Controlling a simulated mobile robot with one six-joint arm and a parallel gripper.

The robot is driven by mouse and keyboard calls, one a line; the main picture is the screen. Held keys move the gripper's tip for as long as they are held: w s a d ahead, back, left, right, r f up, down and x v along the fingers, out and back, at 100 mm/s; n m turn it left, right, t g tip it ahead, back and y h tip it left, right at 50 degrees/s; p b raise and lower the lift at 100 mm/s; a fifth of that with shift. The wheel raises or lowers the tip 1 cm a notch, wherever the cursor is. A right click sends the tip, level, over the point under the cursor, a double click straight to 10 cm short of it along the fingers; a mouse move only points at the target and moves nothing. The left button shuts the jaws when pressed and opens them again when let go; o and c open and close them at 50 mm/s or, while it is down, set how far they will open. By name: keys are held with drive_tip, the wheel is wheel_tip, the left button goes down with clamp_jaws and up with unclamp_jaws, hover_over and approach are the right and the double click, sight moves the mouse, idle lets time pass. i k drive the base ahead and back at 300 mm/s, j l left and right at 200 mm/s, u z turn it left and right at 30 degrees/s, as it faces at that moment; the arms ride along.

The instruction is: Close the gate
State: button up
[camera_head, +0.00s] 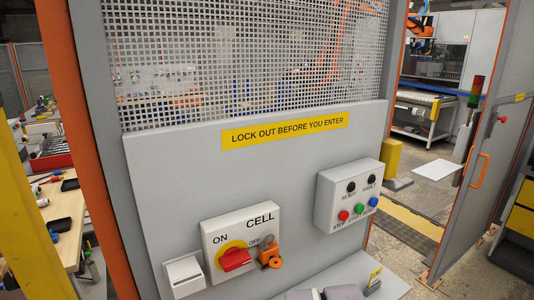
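The gate (497,165) is a tall grey panel at the right of the head view, with an orange pull handle (478,170). It stands open, swung out at an angle, with the doorway between it and the grey fence post (391,100). A red knob (502,118) sits on the gate's upper part. The gate's right side runs out of the picture. I cannot make out my gripper. Grey rounded shapes show at the bottom edge, but I cannot tell what they are.
A fence panel with a yellow lockout sign (286,130) stands ahead. It carries a red rotary switch (235,259), an orange padlock (269,253) and a button box (347,197). Through the doorway are a yellow floor strip (405,226) and a conveyor machine (424,104). A workbench (62,205) stands left.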

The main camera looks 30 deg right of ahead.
sight(493, 100)
drive_tip(key=l, duration=4.5)
drive_tip(key=k+z, duration=0.05)
drive_tip(key=k, duration=0.1)
